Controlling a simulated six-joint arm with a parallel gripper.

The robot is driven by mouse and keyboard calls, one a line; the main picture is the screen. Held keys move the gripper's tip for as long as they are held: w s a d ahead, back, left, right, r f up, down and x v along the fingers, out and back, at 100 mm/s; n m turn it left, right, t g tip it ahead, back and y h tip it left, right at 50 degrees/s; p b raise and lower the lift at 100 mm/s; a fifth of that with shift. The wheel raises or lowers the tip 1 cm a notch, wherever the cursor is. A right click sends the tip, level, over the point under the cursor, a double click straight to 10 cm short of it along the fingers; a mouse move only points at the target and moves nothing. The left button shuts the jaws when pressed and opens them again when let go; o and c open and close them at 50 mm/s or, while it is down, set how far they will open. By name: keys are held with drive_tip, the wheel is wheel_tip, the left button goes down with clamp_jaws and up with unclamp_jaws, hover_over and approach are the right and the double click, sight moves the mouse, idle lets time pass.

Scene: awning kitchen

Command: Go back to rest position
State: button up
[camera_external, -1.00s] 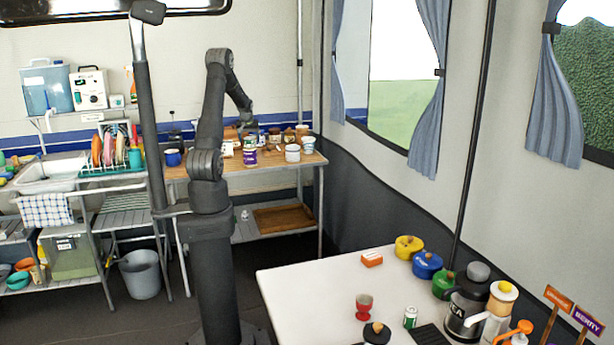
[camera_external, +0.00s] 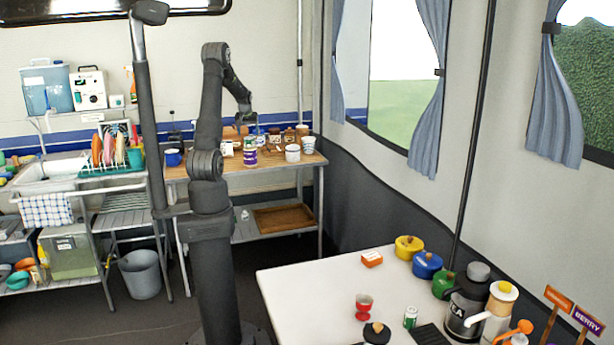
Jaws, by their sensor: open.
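My arm stands upright between the back shelf and the white table. My gripper (camera_external: 250,122) is small in the view. It points down over the wooden worktop (camera_external: 225,168) at the back, near several jars and cups, and I see nothing held in it. Whether it touches any of them cannot be told from this angle. A purple-labelled jar (camera_external: 250,157) stands below it, and a white mug (camera_external: 292,153) stands to its right.
A sink and dish rack (camera_external: 110,170) are at left. A grey bucket (camera_external: 140,275) stands on the floor.

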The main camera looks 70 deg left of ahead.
sight(249, 138)
drive_tip(key=x, duration=0.6)
drive_tip(key=shift+f, duration=0.2)
drive_tip(key=r, duration=0.5)
drive_tip(key=shift+w+d+r, duration=0.1)
drive_tip(key=shift+w+d, duration=0.15)
drive_tip(key=w+d+r, duration=0.6)
drive_tip(key=d, duration=0.4)
drive_tip(key=w+d+f+m+t, duration=0.15)
drive_tip(key=w+d+m, duration=0.25)
drive_tip(key=w+d, duration=1.15)
drive_tip(key=w+d+f+m, duration=0.1)
drive_tip(key=w+d, duration=0.3)
drive_tip(key=d, duration=0.5)
drive_tip(key=w+d+f+m+h, duration=0.1)
drive_tip(key=w+d+m, duration=0.2)
drive_tip(key=d, duration=0.6)
drive_tip(key=w+d+f+m+t+h, duration=0.1)
drive_tip(key=w+d+f+m, duration=0.1)
drive_tip(key=w+d, duration=0.5)
drive_tip(key=d, duration=0.3)
